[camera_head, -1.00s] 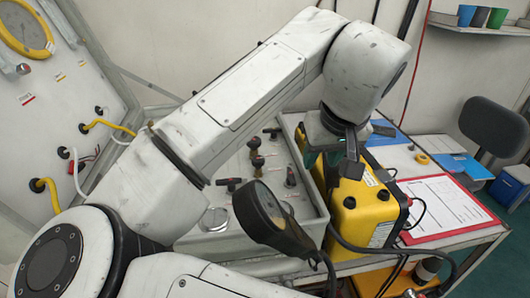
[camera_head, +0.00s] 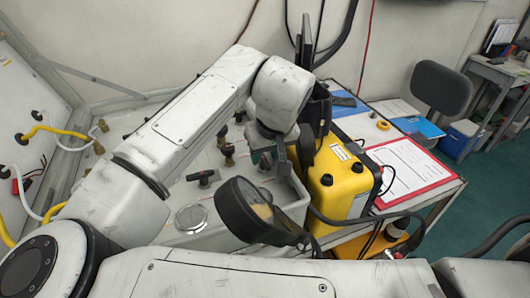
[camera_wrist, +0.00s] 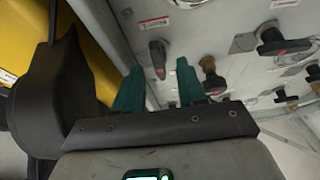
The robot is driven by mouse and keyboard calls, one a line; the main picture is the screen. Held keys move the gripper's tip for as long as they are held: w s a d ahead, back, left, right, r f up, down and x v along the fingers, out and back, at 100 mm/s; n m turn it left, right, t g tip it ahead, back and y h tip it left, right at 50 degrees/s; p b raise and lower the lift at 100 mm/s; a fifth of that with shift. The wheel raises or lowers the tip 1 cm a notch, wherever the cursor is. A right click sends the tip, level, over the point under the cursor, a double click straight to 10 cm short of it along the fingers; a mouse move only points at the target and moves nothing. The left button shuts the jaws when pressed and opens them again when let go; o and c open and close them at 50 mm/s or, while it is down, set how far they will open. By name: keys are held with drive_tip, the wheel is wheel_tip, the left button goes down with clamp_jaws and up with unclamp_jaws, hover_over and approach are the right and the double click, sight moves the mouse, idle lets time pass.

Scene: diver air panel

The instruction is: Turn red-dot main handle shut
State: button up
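In the wrist view, a dark lever handle (camera_wrist: 158,56) with a small red mark near its lower end stands on the grey panel (camera_wrist: 213,30). It lies just beyond and between the two green fingers of my gripper (camera_wrist: 158,84). The fingers are apart, with nothing seen between them. A second black handle (camera_wrist: 280,43), also with a reddish mark, is farther right on the panel. In the head view, my gripper (camera_head: 264,158) is low over the right part of the panel box. My wrist hides the handle below it there; contact cannot be told.
A yellow case (camera_head: 340,185) stands close to the right of my gripper. A round dark gauge (camera_head: 248,208) is in front of it. A red clipboard (camera_head: 408,172) lies farther right.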

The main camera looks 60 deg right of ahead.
drive_tip(key=shift+w+d+f, duration=0.1)
drive_tip(key=shift+f, duration=0.3)
drive_tip(key=shift+c, duration=0.2)
clamp_jaws()
